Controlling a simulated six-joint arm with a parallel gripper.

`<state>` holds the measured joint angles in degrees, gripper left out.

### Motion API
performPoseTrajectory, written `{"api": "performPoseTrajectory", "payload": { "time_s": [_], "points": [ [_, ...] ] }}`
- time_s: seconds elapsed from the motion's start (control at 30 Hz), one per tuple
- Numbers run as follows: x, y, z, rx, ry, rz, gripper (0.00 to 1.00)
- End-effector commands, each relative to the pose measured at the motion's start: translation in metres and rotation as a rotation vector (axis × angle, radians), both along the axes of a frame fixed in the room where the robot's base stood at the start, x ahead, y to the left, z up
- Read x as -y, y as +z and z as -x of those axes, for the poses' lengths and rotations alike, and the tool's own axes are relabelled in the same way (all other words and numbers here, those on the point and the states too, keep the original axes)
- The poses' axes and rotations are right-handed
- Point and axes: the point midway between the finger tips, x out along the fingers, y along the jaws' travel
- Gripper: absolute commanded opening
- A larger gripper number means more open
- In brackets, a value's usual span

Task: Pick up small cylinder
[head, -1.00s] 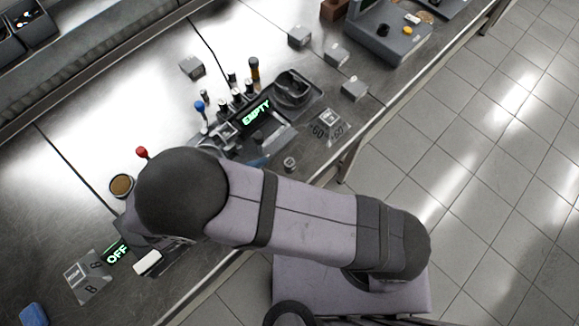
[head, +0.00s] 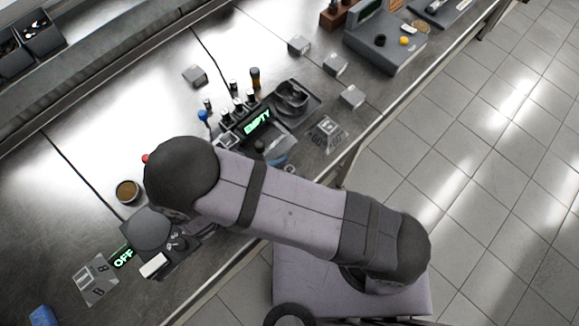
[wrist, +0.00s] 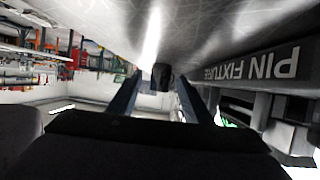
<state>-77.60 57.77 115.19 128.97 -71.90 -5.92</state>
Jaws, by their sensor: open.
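A small dark cylinder (wrist: 161,76) stands out in the wrist view, between the tips of my gripper's two fingers. My gripper (wrist: 158,84) is open, with a finger on each side of it. I cannot tell whether either finger touches it. In the head view my arm covers most of the gripper; a bluish piece showing past the arm (head: 279,160) looks like part of a finger. The small cylinder is hard to make out there, close by that piece.
The pin fixture (wrist: 250,68) runs along the right of the wrist view. The head view shows a device with a green EMPTY display (head: 257,122), several upright pins, and an OFF display (head: 123,258). Grey blocks (head: 335,64) stand towards the back right.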

Motion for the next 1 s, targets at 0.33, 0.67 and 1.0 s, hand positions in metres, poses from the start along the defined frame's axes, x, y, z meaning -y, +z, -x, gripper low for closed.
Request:
{"api": "performPoseTrajectory", "payload": {
  "time_s": [0.33,0.67,1.0],
  "points": [
    [0.009,-0.0056,-0.0069,-0.001,0.0,-0.001,0.45],
    [0.0088,-0.005,-0.0069,0.0,0.0,0.0,0.0],
    [0.0084,-0.0028,-0.007,0.001,0.0,-0.001,0.0]
  ]
}}
